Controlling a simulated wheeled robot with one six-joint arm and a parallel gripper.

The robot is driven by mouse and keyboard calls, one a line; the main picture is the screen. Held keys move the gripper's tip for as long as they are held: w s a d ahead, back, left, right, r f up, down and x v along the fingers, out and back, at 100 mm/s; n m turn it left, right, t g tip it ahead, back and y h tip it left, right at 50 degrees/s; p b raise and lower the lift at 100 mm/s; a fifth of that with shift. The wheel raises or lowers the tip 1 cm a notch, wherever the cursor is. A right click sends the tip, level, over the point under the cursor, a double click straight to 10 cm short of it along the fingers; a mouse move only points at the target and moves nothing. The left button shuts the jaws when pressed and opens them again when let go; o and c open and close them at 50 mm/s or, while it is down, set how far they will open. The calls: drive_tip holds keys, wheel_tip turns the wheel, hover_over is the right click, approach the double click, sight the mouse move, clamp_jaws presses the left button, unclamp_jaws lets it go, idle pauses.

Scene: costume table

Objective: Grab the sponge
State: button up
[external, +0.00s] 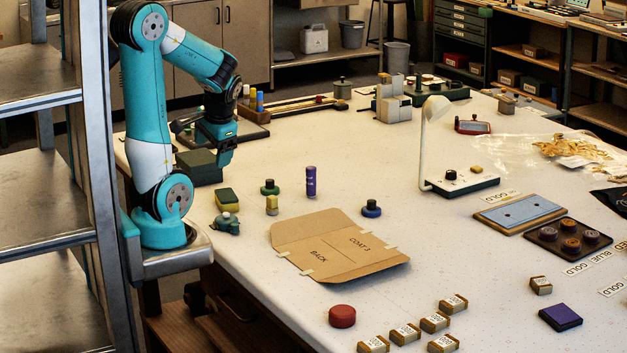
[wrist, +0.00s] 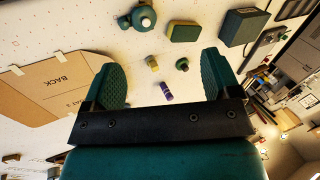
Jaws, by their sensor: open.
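The sponge (external: 227,199), yellow with a dark green layer, rests on the white table near my base. It also shows in the wrist view (wrist: 184,32) at the top, beyond and between my fingertips. My gripper (external: 223,158) is raised above the table, behind the sponge in the external view. In the wrist view its two green ridged fingers (wrist: 160,66) are spread wide with nothing held between them.
A dark green box (external: 199,167) stands behind the sponge. A teal bottle-like object (external: 227,223) is close in front. A small yellow block (external: 272,205), a green-based knob (external: 270,187) and a purple tube (external: 311,181) stand to the right. A cardboard pattern (external: 340,245) lies flat nearby.

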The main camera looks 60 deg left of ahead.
drive_tip(key=w+a+f+m+p, duration=0.15)
drive_tip(key=w+a+m, duration=0.3)
drive_tip(key=m, duration=0.55)
drive_tip(key=m+t+y+p, duration=0.1)
drive_tip(key=m, duration=1.1)
approach(226, 194)
drive_tip(key=p+x, duration=0.1)
drive_tip(key=x, duration=0.4)
drive_tip(key=shift+d+p, duration=0.2)
drive_tip(key=shift+p, duration=0.1)
drive_tip(key=shift+p+x, duration=0.9)
drive_tip(key=shift+x, duration=1.75)
drive_tip(key=shift+a+r, duration=0.1)
drive_tip(key=c, duration=1)
